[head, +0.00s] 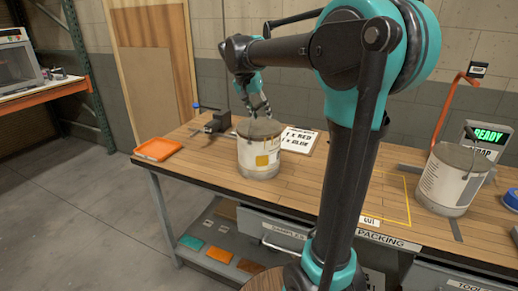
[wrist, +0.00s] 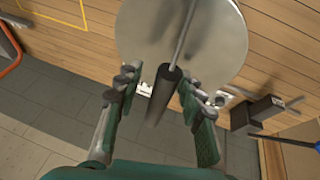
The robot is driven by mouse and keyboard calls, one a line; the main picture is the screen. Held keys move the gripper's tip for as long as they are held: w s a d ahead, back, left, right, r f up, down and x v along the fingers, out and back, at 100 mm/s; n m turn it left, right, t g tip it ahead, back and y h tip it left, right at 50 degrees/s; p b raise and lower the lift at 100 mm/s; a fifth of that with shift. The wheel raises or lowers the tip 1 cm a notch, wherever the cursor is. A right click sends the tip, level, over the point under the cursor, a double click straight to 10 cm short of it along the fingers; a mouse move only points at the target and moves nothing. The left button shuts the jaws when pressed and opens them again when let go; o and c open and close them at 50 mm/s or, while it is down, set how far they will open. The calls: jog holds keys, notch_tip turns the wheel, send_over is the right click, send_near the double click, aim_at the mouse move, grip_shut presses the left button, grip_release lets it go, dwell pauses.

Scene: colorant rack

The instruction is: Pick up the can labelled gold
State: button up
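A white paint can (head: 252,158) with a gold-coloured patch on its label stands upright on the wooden bench. Its printed words are too small to read. My gripper (head: 260,110) is just above and behind its top. In the wrist view, a round grey lid (wrist: 215,50) shows with a wire handle and a dark cylindrical grip (wrist: 163,90). My gripper (wrist: 160,88) is open there, its two fingers apart on either side of the grip, with gaps on both sides. I cannot tell how deep the grip sits between the fingers.
Another can (head: 447,182) stands at the right by a display reading READY (head: 488,135). An orange tray (head: 158,149) lies at the bench's left end. An order sign (head: 300,139) is behind the first can. A yellow outlined area (head: 395,205) on the bench looks clear.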

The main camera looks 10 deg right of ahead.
jog(key=shift+w+d+f, duration=0.2)
jog(key=shift+d+f, duration=0.05)
jog(key=shift+f, duration=0.4)
jog(key=shift+c, duration=0.3)
grip_shut()
